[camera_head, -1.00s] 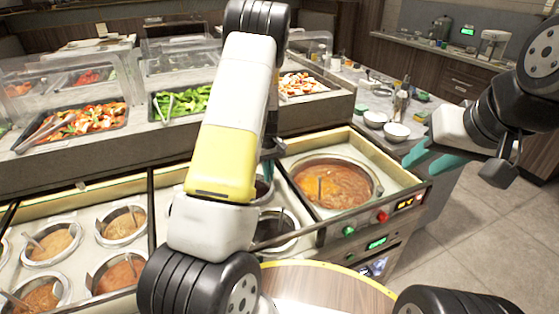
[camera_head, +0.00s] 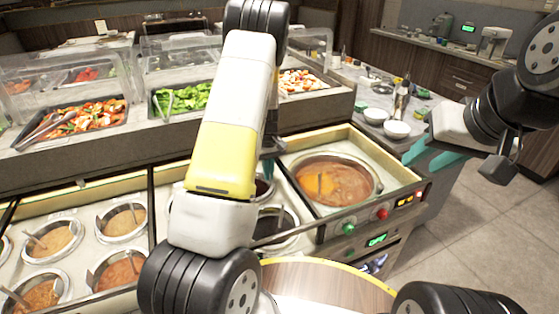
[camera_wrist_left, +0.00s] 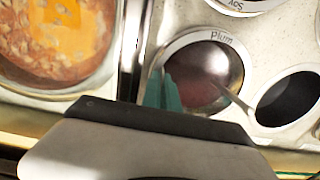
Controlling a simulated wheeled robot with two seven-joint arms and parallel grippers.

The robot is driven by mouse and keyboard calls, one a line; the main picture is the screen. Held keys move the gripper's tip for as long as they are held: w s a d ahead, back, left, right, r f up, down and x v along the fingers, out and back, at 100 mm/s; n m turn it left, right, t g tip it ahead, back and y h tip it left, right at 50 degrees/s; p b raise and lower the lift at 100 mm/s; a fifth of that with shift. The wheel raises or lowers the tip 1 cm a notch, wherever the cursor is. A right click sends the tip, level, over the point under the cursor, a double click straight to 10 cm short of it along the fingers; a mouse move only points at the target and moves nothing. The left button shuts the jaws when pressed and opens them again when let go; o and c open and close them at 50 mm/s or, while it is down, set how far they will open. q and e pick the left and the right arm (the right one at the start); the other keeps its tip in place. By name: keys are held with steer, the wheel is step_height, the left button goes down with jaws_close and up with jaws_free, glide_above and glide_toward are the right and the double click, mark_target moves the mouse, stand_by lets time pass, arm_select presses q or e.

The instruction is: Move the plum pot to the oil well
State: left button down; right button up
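The plum pot (camera_wrist_left: 205,75), a round metal pot with dark red sauce and a ladle, sits in a well labelled "Plum" in the left wrist view. In the head view it is mostly hidden behind my left arm. The teal fingertips of my left gripper (camera_wrist_left: 165,92) are at the pot's left rim, close together; whether they clamp the rim is unclear. They also show in the head view (camera_head: 267,167). My right gripper (camera_head: 434,157) is open and empty, right of the counter. No label reading "oil" is visible; a dark well (camera_wrist_left: 288,98) lies right of the plum pot.
A soy well (camera_wrist_left: 240,4) is at the top of the left wrist view. A large soup pot (camera_head: 338,182) stands right of my left arm. Several sauce pots (camera_head: 52,240) sit at the left. Food trays (camera_head: 185,100) are behind. Open floor lies at the right.

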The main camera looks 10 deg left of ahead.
arm_select(q)
steer(key=c, duration=1.6)
jaws_free()
steer(key=shift+o, duration=0.2)
steer(key=shift+o, duration=1)
steer(key=shift+d, duration=0.1)
steer(key=shift+d, duration=0.1)
steer(key=shift+c, duration=0.4)
